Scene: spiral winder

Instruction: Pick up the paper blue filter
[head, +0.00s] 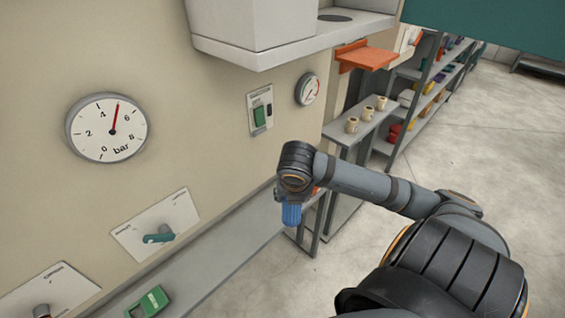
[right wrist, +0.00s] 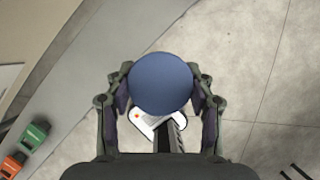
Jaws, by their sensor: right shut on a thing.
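The blue filter (head: 291,214) hangs below the end of my right arm in the head view, near the edge of the grey ledge. In the right wrist view its round blue top (right wrist: 161,83) sits between the two fingers of my right gripper (right wrist: 161,95), which is shut on it. The gripper's fingers are hidden in the head view. What lies directly beneath the filter is mostly covered in the wrist view. My left gripper is not in view.
A grey ledge (head: 222,262) runs along the machine wall, with a green device (head: 148,302) on it. A pressure gauge (head: 108,127) and a teal-handled valve (head: 158,236) are on the wall. A shelf with beige cups (head: 352,124) stands beyond. Open floor (head: 480,140) lies right.

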